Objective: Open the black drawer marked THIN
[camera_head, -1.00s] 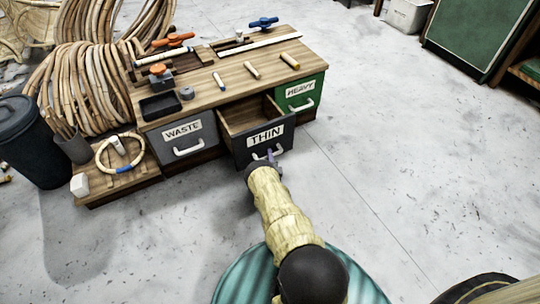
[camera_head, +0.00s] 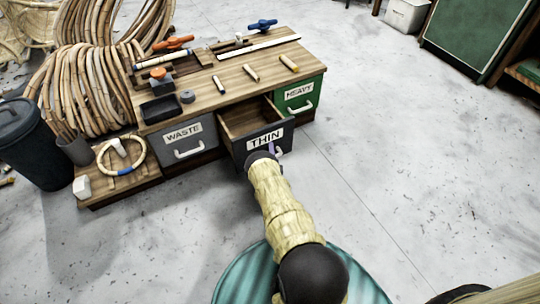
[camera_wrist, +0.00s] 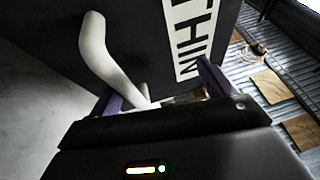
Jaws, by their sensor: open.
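The black drawer marked THIN (camera_head: 265,138) stands partly pulled out of the wooden bench, in the middle of its front. Its inside shows from above and looks empty. Its white handle shows large in the wrist view (camera_wrist: 96,45), beside the THIN label (camera_wrist: 190,40). My gripper (camera_head: 275,152) is at the drawer front, over the handle, and hides most of it in the head view. In the wrist view my gripper (camera_wrist: 157,82) has its purple fingers apart, and the handle's near end shows between them. Whether they touch it I cannot tell.
A grey WASTE drawer (camera_head: 184,138) and a green HEAVY drawer (camera_head: 300,95) flank it, both shut. A low wooden step (camera_head: 118,182) with a rattan ring stands at the left, near a dark bin (camera_head: 35,145). The floor at the right is clear.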

